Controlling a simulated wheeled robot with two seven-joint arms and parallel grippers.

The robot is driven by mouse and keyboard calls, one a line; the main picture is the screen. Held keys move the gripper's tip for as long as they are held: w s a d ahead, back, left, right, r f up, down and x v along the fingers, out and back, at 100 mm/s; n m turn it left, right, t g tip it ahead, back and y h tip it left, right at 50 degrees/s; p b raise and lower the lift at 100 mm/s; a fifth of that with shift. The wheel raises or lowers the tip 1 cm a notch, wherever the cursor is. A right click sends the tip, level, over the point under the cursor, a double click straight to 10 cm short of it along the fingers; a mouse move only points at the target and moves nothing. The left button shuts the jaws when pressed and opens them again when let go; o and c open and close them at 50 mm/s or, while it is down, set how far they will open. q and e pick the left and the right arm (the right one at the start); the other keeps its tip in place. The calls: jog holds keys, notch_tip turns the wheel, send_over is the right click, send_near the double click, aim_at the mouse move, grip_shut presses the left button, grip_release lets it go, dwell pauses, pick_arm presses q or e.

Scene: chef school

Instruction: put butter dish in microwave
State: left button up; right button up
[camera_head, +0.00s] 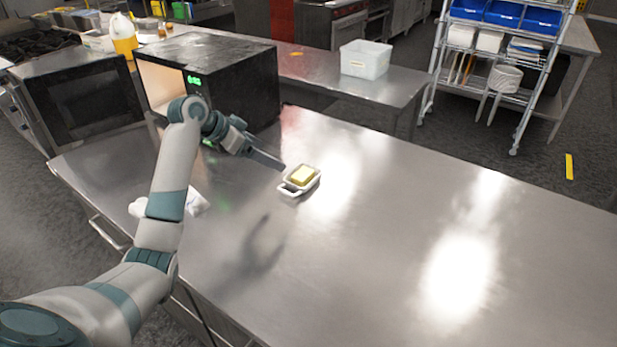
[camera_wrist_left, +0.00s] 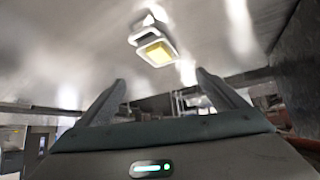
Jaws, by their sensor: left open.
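The butter dish (camera_head: 299,180) is a small white dish with handles and a yellow block of butter in it. It sits on the steel table, right of my left gripper. It also shows at the top of the left wrist view (camera_wrist_left: 153,42), beyond the fingertips. My left gripper (camera_head: 277,163) is open and empty, with its fingers reaching toward the dish; no contact can be made out. The microwave (camera_head: 235,85) is black and stands on the table behind my left arm. Its door (camera_head: 85,100) is swung open to the left, and its lit inside partly shows.
The steel table (camera_head: 400,230) is clear to the right of the dish. A white cloth (camera_head: 198,203) lies at the table's left, partly behind my arm. A white bin (camera_head: 365,59) stands on the counter behind. A wire shelf rack (camera_head: 500,60) stands at the back right.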

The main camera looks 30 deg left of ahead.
pick_arm(q)
jog(key=p, duration=0.4)
send_near(304, 173)
jog(key=x, duration=0.3)
jog(key=shift+w, duration=0.15)
jog(key=shift+w+d+f, duration=0.15)
jog(key=shift+w+f, duration=0.1)
jog(key=shift+f, duration=0.2)
